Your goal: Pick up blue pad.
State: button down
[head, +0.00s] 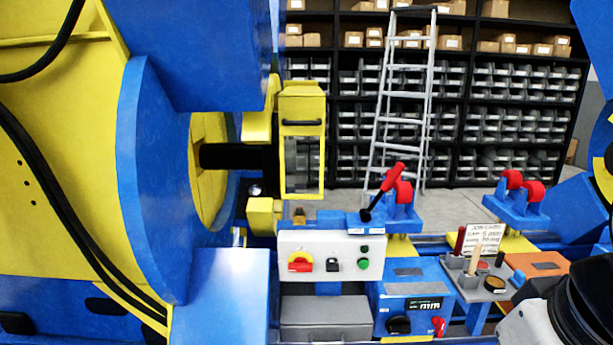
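I cannot pick out a blue pad for certain in the head view; several blue surfaces are there, but none is clearly a loose pad. A small grey bench tray (478,291) at the lower right holds several small items, among them a red-handled and a wooden-handled one, a dark round one and a small red one. My gripper is not in view. Part of my arm, white and black, shows in the lower right corner and hides what lies behind it.
A large yellow and blue positioner (150,180) fills the left. Roller stands (517,205), a ladder (405,95) and shelves (520,65) are behind.

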aim_at(517, 281)
jog(key=z, duration=1)
